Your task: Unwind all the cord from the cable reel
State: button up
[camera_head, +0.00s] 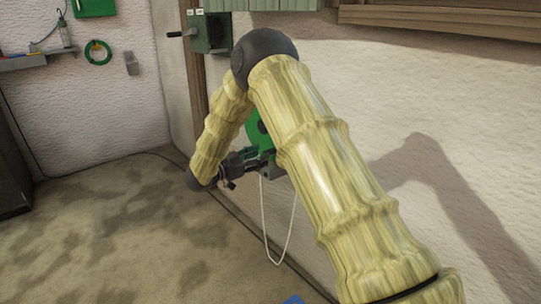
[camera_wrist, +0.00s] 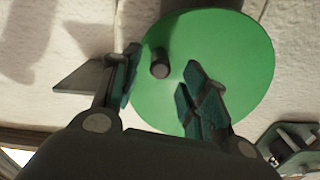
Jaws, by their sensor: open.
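The cable reel (camera_head: 254,122) is a green disc low on the wall in the head view, partly hidden behind my arm. Its green face (camera_wrist: 220,60) fills much of the wrist view. A short dark round knob (camera_wrist: 160,70) stands out from that face. White cord (camera_head: 267,235) hangs below the reel in a long loop toward the floor. My gripper (camera_wrist: 162,60) is open in front of the disc, with one finger on each side of the knob. A gap shows between the knob and the fingers. How much cord is on the reel is hidden.
A grey-green box with a lever (camera_head: 210,32) is on the wall above. A shelf (camera_head: 22,62) and a green ring (camera_head: 98,52) are on the left wall. A blue thing (camera_head: 292,299) shows at the bottom edge. The floor (camera_head: 120,220) at left is clear.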

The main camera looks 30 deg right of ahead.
jog(key=shift+w+d+b, duration=0.15)
jog(key=shift+d+b, duration=0.1)
jog(key=shift+d, duration=1.25)
jog(key=shift+w+d+b, duration=0.1)
jog(key=shift+d+b, duration=0.15)
jog(key=shift+d, duration=1.25)
jog(key=shift+c, duration=0.2)
grip_shut()
